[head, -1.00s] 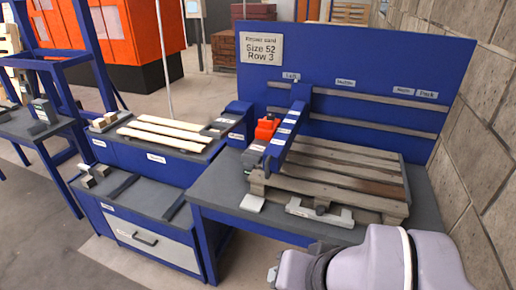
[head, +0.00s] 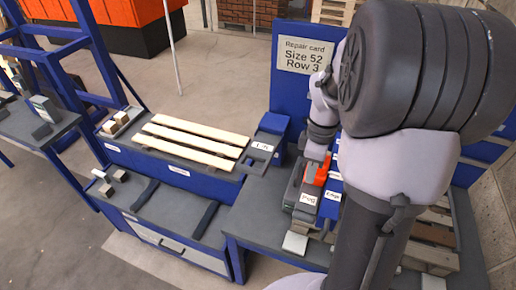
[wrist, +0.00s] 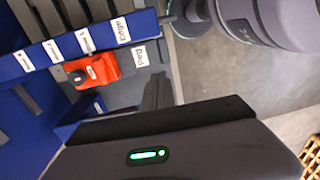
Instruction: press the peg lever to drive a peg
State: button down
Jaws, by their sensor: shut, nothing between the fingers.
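An orange-red block (head: 317,172) sits beside the blue beam (head: 331,200), behind a label reading Peg (head: 309,198). In the wrist view the orange-red block (wrist: 92,71) shows a black knob, with the Peg label (wrist: 140,55) to its right. I cannot tell which part is the lever. My gripper (wrist: 160,130) is shut and empty. Its dark body with a green light fills the bottom of the wrist view, apart from the orange-red block. In the head view my arm reaches down close behind that block, and my fingertips cannot be made out.
A repair card (head: 306,56) reads Size 52, Row 3. Pale boards (head: 195,138) lie on the blue bench at left. The wooden pallet (head: 432,257) is mostly hidden by my arm. A small white block (head: 295,243) lies at the table's front.

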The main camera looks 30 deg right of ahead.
jog(key=s, duration=0.2)
jog(key=b, duration=0.4)
send_near(304, 214)
notch_tip(304, 214, down, 7)
jog(key=shift+s+a+r, duration=0.1)
jog(key=shift+s+a, duration=0.05)
